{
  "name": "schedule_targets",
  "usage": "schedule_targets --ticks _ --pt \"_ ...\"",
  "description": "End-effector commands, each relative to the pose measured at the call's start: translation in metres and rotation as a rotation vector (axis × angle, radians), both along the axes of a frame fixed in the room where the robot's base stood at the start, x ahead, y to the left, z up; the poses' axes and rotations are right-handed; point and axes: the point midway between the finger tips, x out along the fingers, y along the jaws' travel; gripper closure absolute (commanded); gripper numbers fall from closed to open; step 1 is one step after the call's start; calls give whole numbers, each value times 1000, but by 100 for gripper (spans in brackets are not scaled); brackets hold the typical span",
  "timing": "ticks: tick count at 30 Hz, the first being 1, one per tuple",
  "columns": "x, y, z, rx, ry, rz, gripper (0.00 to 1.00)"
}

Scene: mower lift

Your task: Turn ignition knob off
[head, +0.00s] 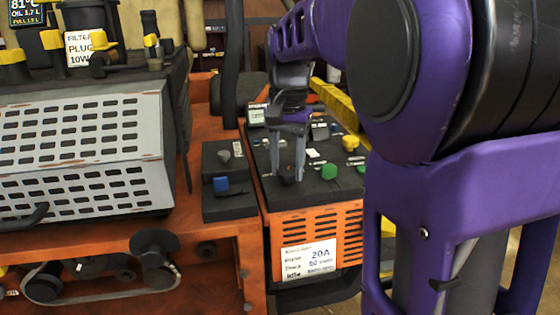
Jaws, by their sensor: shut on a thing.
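The orange machine's black control panel (318,195) is right of centre in the head view. My gripper (286,172) points down over the panel's front left part. Its two grey fingers are on either side of a small dark knob (287,180) and it is shut on it. The fingertips partly hide the knob, so I cannot read its turn position or any label. I take it to be the ignition knob, though no marking shows.
A green knob (329,171) and a yellow knob (350,143) stand right of my gripper. A blue knob (221,184) and a grey knob (224,157) sit on a side panel at left. A perforated grey cover (85,125) fills the left. My purple arm blocks the right.

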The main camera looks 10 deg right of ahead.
Motion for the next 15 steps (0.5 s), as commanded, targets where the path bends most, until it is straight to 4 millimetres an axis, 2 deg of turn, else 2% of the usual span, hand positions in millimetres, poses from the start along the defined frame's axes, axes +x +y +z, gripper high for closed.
schedule_targets --ticks 8,15 --pt "0 0 3 0 0 158 100" --pt "0 -1 3 0 0 378 100"
